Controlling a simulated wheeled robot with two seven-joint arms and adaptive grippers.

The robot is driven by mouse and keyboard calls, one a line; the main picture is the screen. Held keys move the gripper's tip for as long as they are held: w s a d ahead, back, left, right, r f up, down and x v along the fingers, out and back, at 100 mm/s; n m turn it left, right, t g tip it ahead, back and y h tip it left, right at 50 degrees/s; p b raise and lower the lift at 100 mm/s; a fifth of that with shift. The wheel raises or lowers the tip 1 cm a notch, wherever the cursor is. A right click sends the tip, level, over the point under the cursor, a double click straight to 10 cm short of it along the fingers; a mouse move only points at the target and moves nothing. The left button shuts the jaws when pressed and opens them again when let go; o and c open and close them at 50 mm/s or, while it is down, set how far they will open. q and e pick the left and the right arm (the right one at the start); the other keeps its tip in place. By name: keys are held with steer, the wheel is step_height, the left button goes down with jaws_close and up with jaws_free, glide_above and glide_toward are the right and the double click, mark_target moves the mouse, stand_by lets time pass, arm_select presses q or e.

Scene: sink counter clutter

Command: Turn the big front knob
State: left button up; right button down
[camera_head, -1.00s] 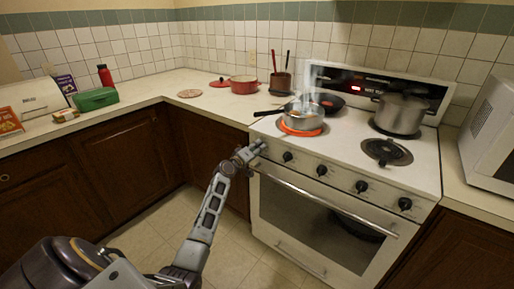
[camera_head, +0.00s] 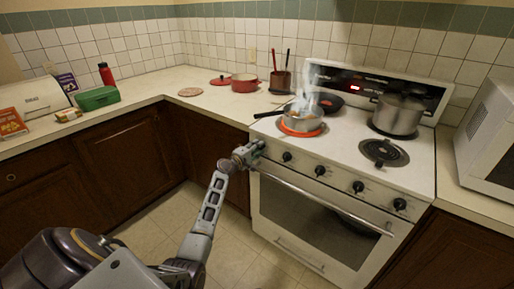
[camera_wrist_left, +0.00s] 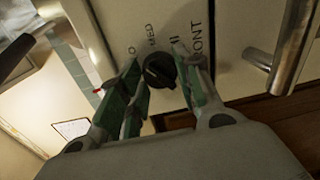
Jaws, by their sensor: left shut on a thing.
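The big front knob (camera_wrist_left: 160,70) is a black dial on the stove's light front panel in the left wrist view. The letters MED, HI and FRONT show around it. My left gripper (camera_head: 258,148) is at the left end of the stove front in the head view and covers the knob there. In the wrist view its green-padded fingers stand on either side of the knob, shut on it. My right gripper is not in view.
The other black knobs (camera_head: 320,170) line the stove front above the oven handle (camera_head: 320,202). A smoking pan (camera_head: 302,122) sits on the glowing front-left burner, its handle reaching left. A steel pot (camera_head: 398,114) stands behind the dark coil burner (camera_head: 385,152).

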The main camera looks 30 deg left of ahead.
arm_select(q)
steer(key=shift+a+r+n, duration=0.1)
steer(key=shift+a+n, duration=0.05)
steer(key=shift+n, duration=0.55)
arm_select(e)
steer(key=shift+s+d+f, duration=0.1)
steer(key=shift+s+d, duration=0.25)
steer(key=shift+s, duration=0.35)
arm_select(q)
steer(key=o, duration=1)
steer(key=shift+o, duration=0.3)
steer(key=shift+s, duration=0.15)
steer(key=s, duration=1.1)
steer(key=shift+s+a+r, duration=0.3)
steer(key=shift+a+r, duration=0.1)
